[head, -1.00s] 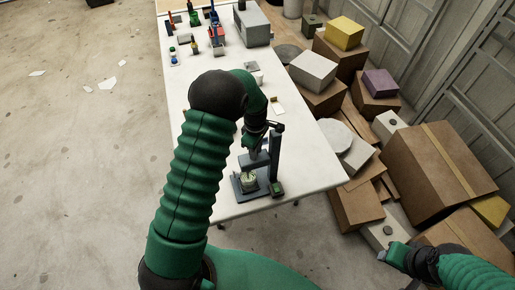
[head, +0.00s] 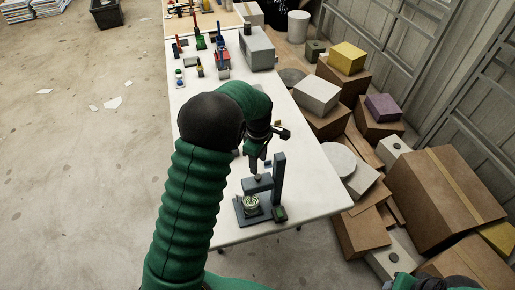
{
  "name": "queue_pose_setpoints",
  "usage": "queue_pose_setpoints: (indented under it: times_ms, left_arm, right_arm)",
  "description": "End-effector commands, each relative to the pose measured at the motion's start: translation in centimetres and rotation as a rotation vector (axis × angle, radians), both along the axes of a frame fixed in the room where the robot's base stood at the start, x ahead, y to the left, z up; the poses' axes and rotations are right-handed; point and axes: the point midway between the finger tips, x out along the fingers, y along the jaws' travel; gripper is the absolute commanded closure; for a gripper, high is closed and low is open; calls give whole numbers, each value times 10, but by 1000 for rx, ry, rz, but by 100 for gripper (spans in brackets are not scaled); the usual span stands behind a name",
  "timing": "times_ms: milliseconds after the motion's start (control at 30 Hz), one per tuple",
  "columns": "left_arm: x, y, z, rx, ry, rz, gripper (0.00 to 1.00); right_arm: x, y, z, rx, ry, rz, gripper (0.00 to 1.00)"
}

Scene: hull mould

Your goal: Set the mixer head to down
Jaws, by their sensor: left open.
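The mixer is a small dark grey stand near the front right edge of the white table. Its upright column (head: 279,178) is on the right, and the mixer head (head: 257,184) reaches left from it. The head looks roughly level, above a pale greenish bowl (head: 251,204) on the base; its exact tilt is hard to tell. My left gripper (head: 254,167) points down just above the head, with its jaws open. I cannot tell whether it touches the head.
The white table (head: 320,190) holds several small tools and a grey box (head: 257,48) at its far end. Cardboard boxes (head: 445,185) crowd the floor to the right. The floor to the left is mostly clear. My left arm hides part of the table.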

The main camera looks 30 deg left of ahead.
Motion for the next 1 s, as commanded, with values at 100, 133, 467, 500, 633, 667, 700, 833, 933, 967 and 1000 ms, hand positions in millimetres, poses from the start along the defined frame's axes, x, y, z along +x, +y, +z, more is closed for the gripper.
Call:
queue_pose_setpoints:
  times_ms: [100, 133, 467, 500, 633, 667, 700, 833, 933, 967, 1000]
  left_arm:
    - [2, 2, 34, 1, -6, 0, 53]
    - [1, 2, 42, 1, -6, 0, 53]
    - [1, 5, 95, -1, 0, 0, 53]
    - [1, 5, 96, -1, 0, 0, 53]
    - [1, 5, 96, -1, 1, 0, 53]
    - [1, 5, 96, -1, 1, 0, 53]
    - [1, 5, 96, -1, 1, 0, 53]
    - [1, 4, 96, -1, 0, 0, 53]
    - [-1, 3, 94, -1, -1, -19, 53]
    - [-3, 0, 91, -2, -5, -45, 53]
    - [-8, -6, 84, -1, -12, -106, 53]
  right_arm:
    - [0, 0, -9, 0, 0, 0, 55]
    - [0, 0, -10, 0, 0, 0, 55]
    - [0, 0, -15, 0, 0, 0, 55]
    - [0, 0, -15, 0, 0, 0, 55]
    - [0, 0, -14, 0, 0, 0, 55]
    - [0, 0, -14, 0, 0, 0, 55]
    - [0, 0, -14, 0, 0, 0, 55]
    - [0, 0, -14, 0, 0, 0, 55]
    - [0, 0, -16, 0, 0, 0, 55]
    - [0, 0, -17, 0, 0, 0, 55]
    - [0, 0, -20, 0, 0, 0, 55]
